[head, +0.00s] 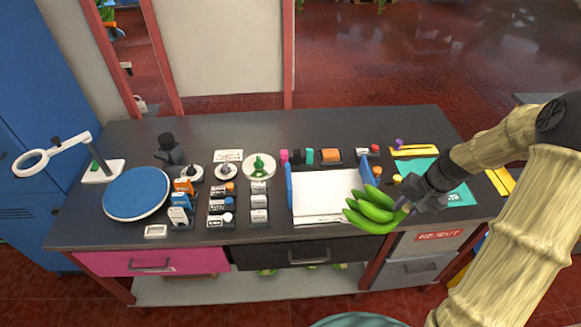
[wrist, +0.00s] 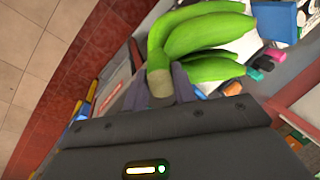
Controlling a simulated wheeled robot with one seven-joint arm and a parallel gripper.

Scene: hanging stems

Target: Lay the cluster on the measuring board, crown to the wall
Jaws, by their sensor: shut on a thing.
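A cluster of green bananas (head: 370,208) hangs at the front right corner of the white measuring board (head: 322,190), which has blue walls at its left and right sides. My gripper (head: 408,204) is shut on the crown end, to the right of the fruit, and the fingers point left. In the wrist view the cut crown (wrist: 160,82) sits between the two fingers (wrist: 162,90), with the green fingers of fruit curving up and right. The cluster hides the board's front right part. I cannot tell whether the fruit touches the board.
A blue round disc (head: 136,194), a ring magnifier (head: 32,163) and several small labelled blocks (head: 221,204) stand on the left. Markers and an orange block (head: 330,155) lie behind the board. A teal mat (head: 455,190) lies at the right. A REJECT-labelled bin (head: 438,236) sits below the table's front edge.

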